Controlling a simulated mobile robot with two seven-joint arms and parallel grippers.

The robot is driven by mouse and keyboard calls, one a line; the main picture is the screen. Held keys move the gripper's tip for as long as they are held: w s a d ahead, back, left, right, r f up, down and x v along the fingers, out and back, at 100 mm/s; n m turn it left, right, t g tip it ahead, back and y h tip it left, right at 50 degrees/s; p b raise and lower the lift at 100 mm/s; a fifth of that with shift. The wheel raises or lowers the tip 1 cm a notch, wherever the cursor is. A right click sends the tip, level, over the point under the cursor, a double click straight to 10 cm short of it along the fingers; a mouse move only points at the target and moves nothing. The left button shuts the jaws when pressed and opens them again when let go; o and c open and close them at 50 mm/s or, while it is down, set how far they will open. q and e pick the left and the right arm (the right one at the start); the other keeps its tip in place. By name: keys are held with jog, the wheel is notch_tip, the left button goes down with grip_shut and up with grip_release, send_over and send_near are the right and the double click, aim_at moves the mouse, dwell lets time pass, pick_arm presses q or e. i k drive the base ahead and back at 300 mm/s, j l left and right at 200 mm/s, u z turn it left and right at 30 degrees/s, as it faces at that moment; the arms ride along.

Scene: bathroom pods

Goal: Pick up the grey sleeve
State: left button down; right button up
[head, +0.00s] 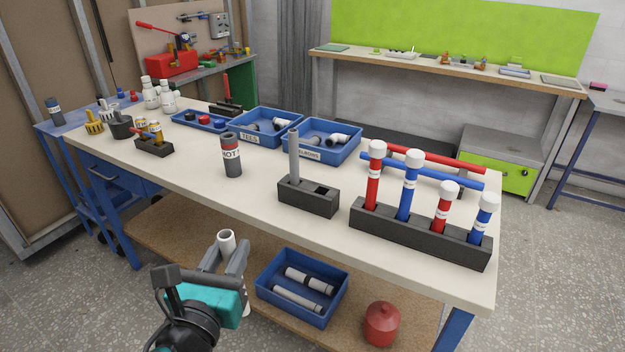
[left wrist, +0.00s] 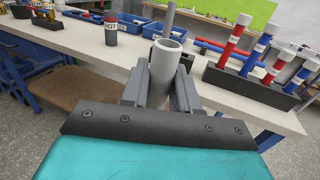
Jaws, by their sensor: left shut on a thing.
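A light grey, hollow sleeve (head: 227,238) is upright between the fingers of my left gripper (head: 229,252), in front of the bench's near edge and above the lower shelf. The left wrist view shows the sleeve (left wrist: 164,68) with its open top rim, clasped by both fingers of the left gripper (left wrist: 160,80). The gripper is shut on it, and its lower part is partly hidden by the fingers. My right gripper is not in view.
On the bench (head: 330,232) stand a dark block with a grey rod (head: 308,195), a rack of red and blue pipes (head: 420,233), a dark HOT cylinder (head: 232,160) and blue bins (head: 322,142). Below are a blue tray (head: 301,310) with pipes and a red canister (head: 382,325).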

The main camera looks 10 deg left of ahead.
aim_at(229, 142)
jog(key=i+j+z, duration=0.15)
jog(key=j, duration=0.55)
jog(key=i+j+z, duration=0.2)
jog(key=j, duration=0.45)
jog(key=i+j+z, duration=0.15)
jog(key=j, duration=0.6)
jog(key=j+z, duration=0.15)
jog(key=j, duration=0.55)
